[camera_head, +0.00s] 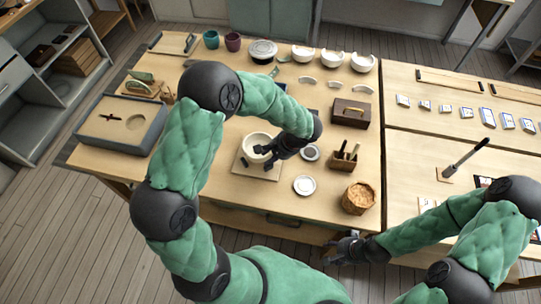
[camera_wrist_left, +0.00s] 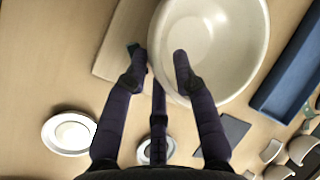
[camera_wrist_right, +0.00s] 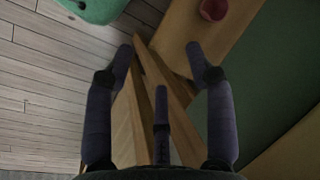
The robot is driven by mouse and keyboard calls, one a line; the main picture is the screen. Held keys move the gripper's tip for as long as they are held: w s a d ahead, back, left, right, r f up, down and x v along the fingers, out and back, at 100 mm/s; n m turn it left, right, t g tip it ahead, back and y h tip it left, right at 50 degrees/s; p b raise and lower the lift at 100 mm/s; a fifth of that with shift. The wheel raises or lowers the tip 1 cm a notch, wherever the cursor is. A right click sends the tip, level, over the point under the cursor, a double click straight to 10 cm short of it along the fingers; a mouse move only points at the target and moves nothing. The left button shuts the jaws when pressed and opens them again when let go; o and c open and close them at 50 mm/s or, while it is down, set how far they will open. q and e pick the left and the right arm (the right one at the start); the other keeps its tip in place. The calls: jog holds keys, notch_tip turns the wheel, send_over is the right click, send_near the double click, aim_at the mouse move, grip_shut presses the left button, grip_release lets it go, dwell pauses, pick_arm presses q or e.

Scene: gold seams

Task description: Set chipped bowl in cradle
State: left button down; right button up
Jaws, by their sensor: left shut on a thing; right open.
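A cream bowl (camera_head: 257,143) is at the middle of the table, over a pale square board (camera_head: 250,170). My left gripper (camera_head: 267,152) is shut on its rim. In the left wrist view the bowl (camera_wrist_left: 225,45) has one finger over its inside and one outside its wall. No chip can be made out on it, and I cannot tell whether it touches the board. A small dark green piece (camera_wrist_left: 133,48) shows beside the outer finger. No cradle is clearly identifiable; the board may be part of it. My right gripper (camera_head: 345,251) is open and empty, off the table's front edge.
White bowls, some with broken rims (camera_head: 332,59), and curved shards (camera_head: 334,85) lie at the back. A brush holder (camera_head: 344,158), a white dish (camera_head: 304,185) and a woven basket (camera_head: 358,198) stand to the right. A blue-grey tray (camera_head: 122,124) is at left.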

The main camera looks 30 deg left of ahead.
pick_arm(q)
jog(key=shift+f+b, duration=0.45)
dwell(0.3)
dwell(0.6)
jog(key=shift+c, duration=2.1)
grip_release()
jog(key=shift+r+p, duration=1.95)
jog(key=shift+r, duration=1.1)
jog(key=shift+f, duration=0.1)
